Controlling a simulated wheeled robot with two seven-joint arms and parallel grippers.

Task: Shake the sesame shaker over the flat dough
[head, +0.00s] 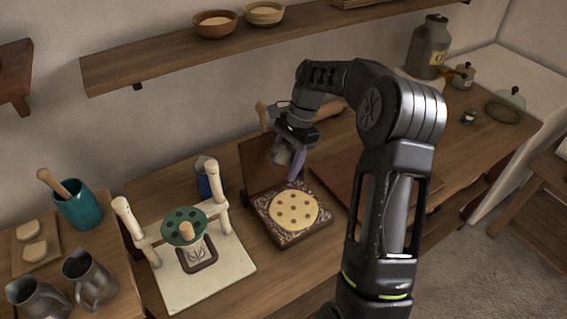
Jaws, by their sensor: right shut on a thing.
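The flat dough (293,210) is a pale round with several darker spots. It lies on the patterned bed of an open wooden box (285,240), whose lid stands raised behind it. My right gripper (292,154) is above the back edge of the dough, pointing down and apart from it. It is shut on a small greyish thing (282,156), apparently the sesame shaker, which is mostly hidden by the fingers. I cannot make out its top or its exact tilt. My left gripper is out of view.
A cream press stand with a green disc (184,226) stands left of the box, with a blue cup (209,180) behind it. Metal jugs (90,278) and a teal pot (80,207) are at the left. A wooden board (345,185) lies right, partly behind my arm.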

